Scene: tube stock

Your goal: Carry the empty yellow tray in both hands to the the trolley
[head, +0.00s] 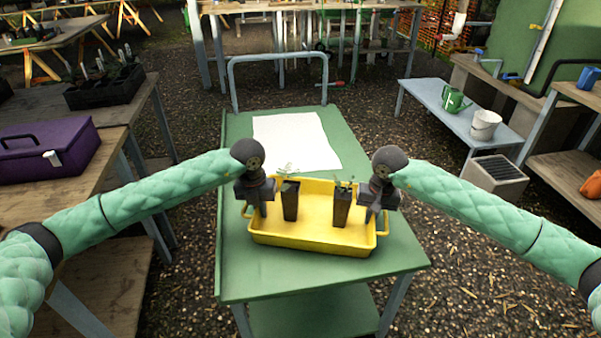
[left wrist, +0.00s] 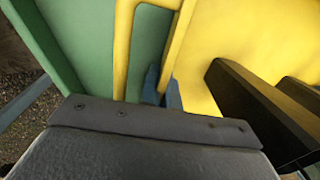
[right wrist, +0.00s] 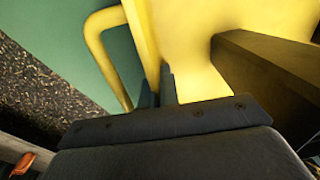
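The yellow tray (head: 310,240) is level over the near half of the green trolley's top (head: 235,275). It looks to rest there, but a small gap underneath would be hard to see. It is not empty: two dark tapered pots with small seedlings, a left pot (head: 290,200) and a right pot (head: 341,207), stand in it. My left gripper (head: 262,207) is at the tray's left side, its fingers (left wrist: 162,90) closed around the yellow edge by the handle. My right gripper (head: 373,212) is at the right side, its fingers (right wrist: 158,88) closed around the edge there.
A white sheet (head: 295,140) lies on the trolley's far half, before its grey push bar (head: 278,58). A wooden bench with a purple toolbox (head: 50,150) stands left. A low bench with a green watering can (head: 455,99) and a white bucket (head: 485,124) stands right. Gravel lies between.

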